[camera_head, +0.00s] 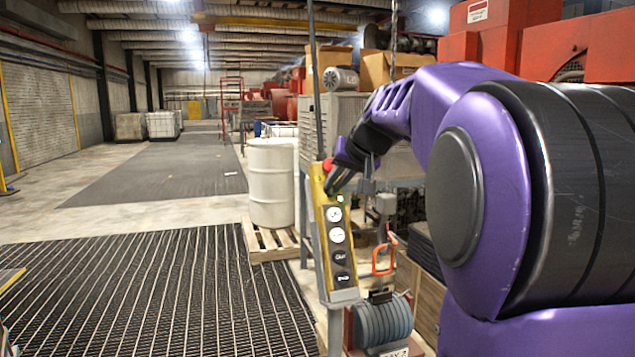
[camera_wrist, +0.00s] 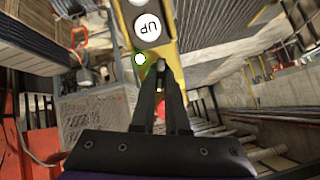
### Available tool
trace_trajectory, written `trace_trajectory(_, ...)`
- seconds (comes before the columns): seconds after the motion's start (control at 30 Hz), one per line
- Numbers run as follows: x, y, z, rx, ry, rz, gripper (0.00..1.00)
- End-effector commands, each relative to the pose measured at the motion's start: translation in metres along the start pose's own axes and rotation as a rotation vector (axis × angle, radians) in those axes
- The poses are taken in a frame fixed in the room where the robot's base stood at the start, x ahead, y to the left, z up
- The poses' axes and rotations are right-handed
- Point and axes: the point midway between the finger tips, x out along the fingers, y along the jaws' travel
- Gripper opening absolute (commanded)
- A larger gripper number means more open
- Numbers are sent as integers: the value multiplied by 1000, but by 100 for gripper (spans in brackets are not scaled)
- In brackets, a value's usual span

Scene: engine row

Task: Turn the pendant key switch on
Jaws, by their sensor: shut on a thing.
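The yellow pendant (camera_head: 318,205) hangs upright in the head view, with white and black round buttons down its face. In the wrist view the pendant (camera_wrist: 173,58) shows its UP button (camera_wrist: 148,27). A small green light (camera_wrist: 140,59) glows beside my fingertips, and it shows in the head view (camera_head: 340,197). My gripper (camera_wrist: 160,66) has its fingers nearly together at the pendant's upper face, shut on the key switch, which the fingertips mostly hide. The key's angle cannot be read. In the head view my gripper (camera_head: 333,184) covers the same spot.
A red stop button (camera_head: 328,164) sits at the pendant's top, close to my fingers. A white drum (camera_head: 271,185) stands on a pallet behind. An orange hook (camera_head: 383,260) and a grey ribbed block (camera_head: 382,322) are below right. The left floor is open.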

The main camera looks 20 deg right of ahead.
Motion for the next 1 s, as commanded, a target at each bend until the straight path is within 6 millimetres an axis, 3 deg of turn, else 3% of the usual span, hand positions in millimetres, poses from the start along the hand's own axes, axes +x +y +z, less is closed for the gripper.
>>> trace_trajectory(0.4, 1, 2, 0, 168, 0, -49, 0)
trace_trajectory(0.93, 0, 2, 0, 188, 0, -55, 0)
trace_trajectory(0.97, 0, 1, 0, 187, 0, -55, 17)
trace_trajectory(1.0, 0, 1, 0, 187, 0, -55, 25)
